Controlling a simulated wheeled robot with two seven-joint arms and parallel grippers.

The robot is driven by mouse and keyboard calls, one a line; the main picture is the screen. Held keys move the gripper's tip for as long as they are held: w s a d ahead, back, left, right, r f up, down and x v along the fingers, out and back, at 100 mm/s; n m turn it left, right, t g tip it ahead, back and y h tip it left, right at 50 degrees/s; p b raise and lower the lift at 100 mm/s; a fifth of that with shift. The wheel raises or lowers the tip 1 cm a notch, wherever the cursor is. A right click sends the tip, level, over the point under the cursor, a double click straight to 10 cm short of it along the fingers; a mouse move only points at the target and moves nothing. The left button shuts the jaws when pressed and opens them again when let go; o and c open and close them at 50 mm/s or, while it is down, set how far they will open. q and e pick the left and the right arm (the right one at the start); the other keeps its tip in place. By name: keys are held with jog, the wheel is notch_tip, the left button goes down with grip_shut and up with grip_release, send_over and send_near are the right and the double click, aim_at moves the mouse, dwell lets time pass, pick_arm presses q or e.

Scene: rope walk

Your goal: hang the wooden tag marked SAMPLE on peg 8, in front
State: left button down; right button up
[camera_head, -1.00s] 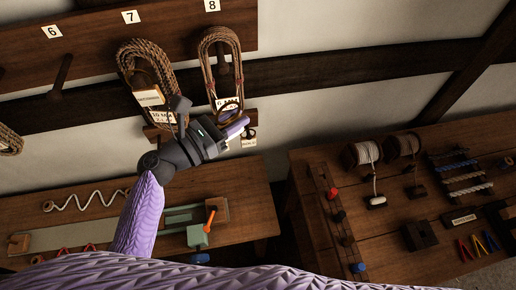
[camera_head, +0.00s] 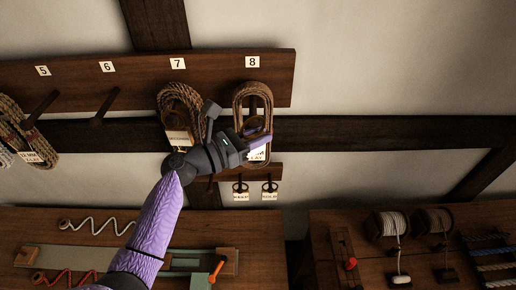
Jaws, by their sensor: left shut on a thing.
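Peg 8 is under the number 8 label (camera_head: 252,62) on the dark wooden rail (camera_head: 215,78). A coil of brown rope (camera_head: 239,105) hangs there and hides most of the peg. My left gripper (camera_head: 258,138) is shut, in front of the lower part of this coil. The wooden tag in it is mostly hidden by the fingers, and its marking cannot be read. A pale label (camera_head: 258,155) shows just below the fingertips. Whether the gripper touches the rope cannot be told. My right gripper is not in view.
Another coil (camera_head: 175,97) with a pale tag (camera_head: 178,138) hangs under number 7, close to my left wrist. Peg 6 (camera_head: 105,104) is bare. Two small tags (camera_head: 241,196) (camera_head: 270,196) hang on hooks below. Workbenches (camera_head: 255,245) (camera_head: 315,225) stand beneath.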

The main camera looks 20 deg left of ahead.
pick_arm(q)
jog(key=shift+w+a+f+b, duration=0.15)
jog(key=shift+w+a+b, duration=0.05)
jog(key=shift+w+b, duration=0.45)
jog(key=shift+w+a+f+b, duration=0.2)
jog(key=shift+w+b, duration=0.25)
jog(key=shift+w, duration=0.35)
jog(key=shift+w+a+f+b, duration=0.15)
jog(key=shift+w+b, duration=0.4)
jog(key=shift+w, duration=0.15)
jog(key=shift+c, duration=2.4)
grip_release()
jog(key=b+v, duration=0.1)
jog(key=v, duration=0.9)
jog(key=shift+b, duration=0.4)
